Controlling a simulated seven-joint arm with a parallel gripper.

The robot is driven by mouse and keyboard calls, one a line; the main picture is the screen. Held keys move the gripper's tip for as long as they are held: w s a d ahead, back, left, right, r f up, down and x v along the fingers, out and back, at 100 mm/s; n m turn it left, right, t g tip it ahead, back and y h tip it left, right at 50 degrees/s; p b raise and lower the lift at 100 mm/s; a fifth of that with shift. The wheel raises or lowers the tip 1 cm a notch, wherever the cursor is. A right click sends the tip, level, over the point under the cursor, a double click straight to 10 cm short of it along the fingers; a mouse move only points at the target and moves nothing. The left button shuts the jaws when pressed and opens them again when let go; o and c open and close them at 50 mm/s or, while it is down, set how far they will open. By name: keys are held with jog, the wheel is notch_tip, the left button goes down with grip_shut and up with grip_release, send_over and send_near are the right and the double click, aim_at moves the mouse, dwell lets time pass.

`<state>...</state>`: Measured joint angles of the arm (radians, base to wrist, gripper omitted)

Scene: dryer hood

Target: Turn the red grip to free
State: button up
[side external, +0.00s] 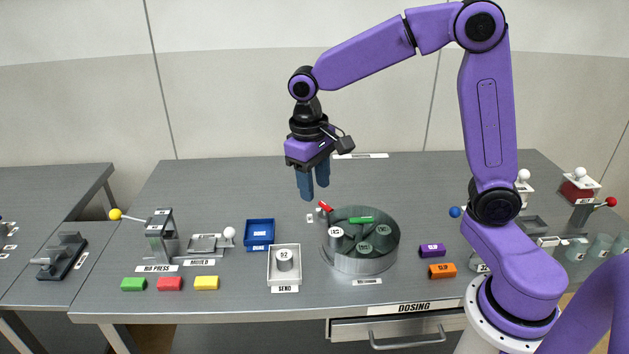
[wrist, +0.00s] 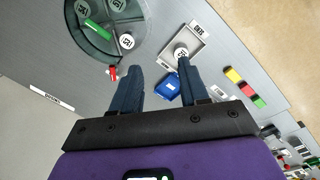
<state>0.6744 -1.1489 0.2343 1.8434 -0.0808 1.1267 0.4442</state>
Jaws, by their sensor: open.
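The red grip (side external: 326,206) is a small red piece at the back left rim of a round grey drum (side external: 347,262). In the wrist view the red grip (wrist: 113,73) shows at the drum's edge, just beside the tip of my left-hand finger. My gripper (side external: 313,192) points down with its two blue fingers apart and empty. It hangs above and slightly left of the red grip, and I see no contact. In the wrist view my gripper (wrist: 155,64) has the bare table between its fingertips. A small white tag (side external: 311,217) lies by the grip, too small to read.
The drum holds a green bar (side external: 361,220) and several labelled round pieces. To its left stand a white tray (side external: 284,277) with a cylinder and a blue tray (side external: 260,246). Purple (side external: 432,250) and orange (side external: 442,271) blocks lie right. The table behind the drum is clear.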

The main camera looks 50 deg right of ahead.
jog(key=w+d+f+m, duration=0.2)
jog(key=w+d, duration=0.4)
jog(key=w, duration=0.1)
jog(key=m+h, duration=0.1)
send_near(328, 207)
jog(key=f, duration=0.2)
jog(key=d+f, duration=0.1)
jog(key=f, duration=0.5)
jog(key=shift+d+f, duration=0.1)
jog(key=shift+d, duration=0.1)
grip_shut()
